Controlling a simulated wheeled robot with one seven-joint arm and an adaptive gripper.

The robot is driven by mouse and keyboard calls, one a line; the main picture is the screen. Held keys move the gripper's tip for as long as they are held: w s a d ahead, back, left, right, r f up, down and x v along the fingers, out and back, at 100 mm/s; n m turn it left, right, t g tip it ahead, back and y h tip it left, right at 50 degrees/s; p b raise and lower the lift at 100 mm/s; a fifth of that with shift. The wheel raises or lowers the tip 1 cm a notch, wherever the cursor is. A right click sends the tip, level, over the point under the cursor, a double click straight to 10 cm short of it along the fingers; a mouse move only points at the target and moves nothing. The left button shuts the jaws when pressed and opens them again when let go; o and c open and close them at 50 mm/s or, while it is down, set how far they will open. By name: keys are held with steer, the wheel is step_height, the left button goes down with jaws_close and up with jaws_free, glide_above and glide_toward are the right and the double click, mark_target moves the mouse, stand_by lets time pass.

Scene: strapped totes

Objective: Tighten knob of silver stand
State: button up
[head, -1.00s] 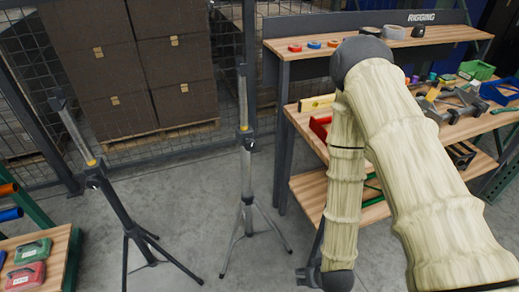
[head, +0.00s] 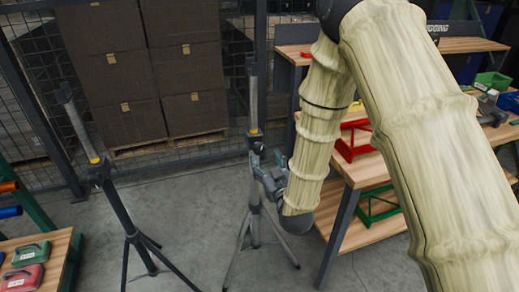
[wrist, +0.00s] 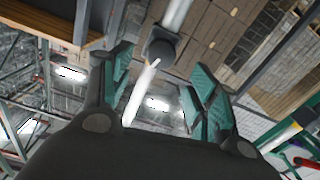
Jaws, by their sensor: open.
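The silver stand (head: 254,190) stands upright on the floor in mid-picture of the head view, with a grey tube, splayed legs and a dark collar with a yellow band. Its dark knob (wrist: 162,46) appears in the wrist view as a rounded dark piece on the pale tube, just beyond and between my fingertips. My gripper (wrist: 157,75) is open, its teal-padded fingers spread either side of the pale tube, with nothing held. In the head view my gripper (head: 262,168) is close beside the stand's collar; whether it touches cannot be told.
A black stand (head: 122,208) with a yellow band stands to the left. A wooden workbench (head: 362,172) with red and green frames is at right, close to my arm. Brown boxes (head: 112,75) sit behind a mesh fence. Floor between the stands is clear.

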mark_target(260, 150)
steer(key=x, duration=0.7)
steer(key=shift+w+f, duration=0.1)
steer(key=shift+w, duration=0.1)
steer(key=c, duration=1)
